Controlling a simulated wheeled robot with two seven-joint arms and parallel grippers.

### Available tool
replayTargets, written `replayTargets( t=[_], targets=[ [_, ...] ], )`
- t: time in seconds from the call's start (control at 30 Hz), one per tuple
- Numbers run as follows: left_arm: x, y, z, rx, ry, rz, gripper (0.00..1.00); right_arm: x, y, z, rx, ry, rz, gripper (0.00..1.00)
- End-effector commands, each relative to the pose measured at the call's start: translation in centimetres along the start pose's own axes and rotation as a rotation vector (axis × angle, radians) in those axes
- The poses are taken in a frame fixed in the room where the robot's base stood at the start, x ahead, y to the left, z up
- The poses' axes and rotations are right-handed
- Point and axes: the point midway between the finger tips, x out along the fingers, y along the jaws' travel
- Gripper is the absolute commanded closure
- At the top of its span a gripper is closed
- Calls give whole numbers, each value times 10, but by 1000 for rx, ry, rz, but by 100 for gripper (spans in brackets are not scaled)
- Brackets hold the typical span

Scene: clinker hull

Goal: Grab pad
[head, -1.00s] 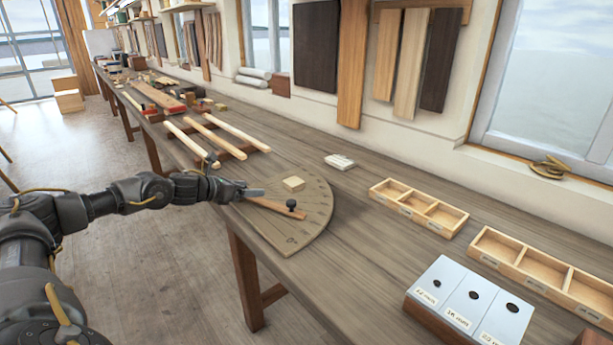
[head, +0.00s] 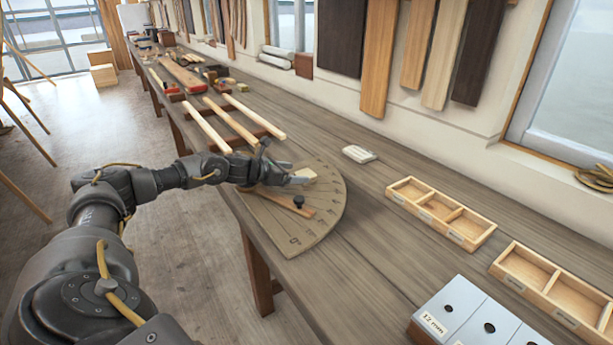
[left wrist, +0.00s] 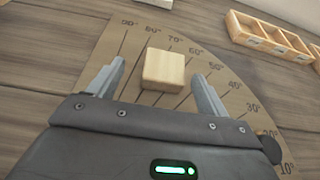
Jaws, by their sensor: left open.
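The pad, a small pale wooden block (head: 307,174), lies on the angle-marked quarter-circle board (head: 325,221). In the left wrist view the pad (left wrist: 164,70) sits between the tips of my left gripper (left wrist: 158,72), with a gap on each side. In the head view my left gripper (head: 294,178) is at the pad and partly hides it. The gripper is open and holds nothing. My right gripper is out of view.
A wooden arm with a black knob (head: 298,201) lies on the board close to my gripper. Pale strips (head: 232,118) lie beyond. A white block (head: 359,154), divided trays (head: 440,212) and a labelled hole block (head: 478,318) stand to the right.

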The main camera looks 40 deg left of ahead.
Motion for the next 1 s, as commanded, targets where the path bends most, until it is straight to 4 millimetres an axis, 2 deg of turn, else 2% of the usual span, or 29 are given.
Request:
replayTargets(
  t=[0.23, 0.4, 0.53, 0.83, 1.0],
  targets=[
    [9, -2, 2, -2, 0, -1, 22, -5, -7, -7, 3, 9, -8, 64],
    [33, -9, 6, -2, -1, -1, 22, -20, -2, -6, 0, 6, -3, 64],
    [49, -8, 3, -2, -1, 1, 22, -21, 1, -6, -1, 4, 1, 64],
    [55, -7, 1, -1, 0, 1, 22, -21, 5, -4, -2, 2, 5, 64],
    [55, -7, 1, -1, 0, 1, 43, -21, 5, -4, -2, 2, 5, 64]
  ],
)
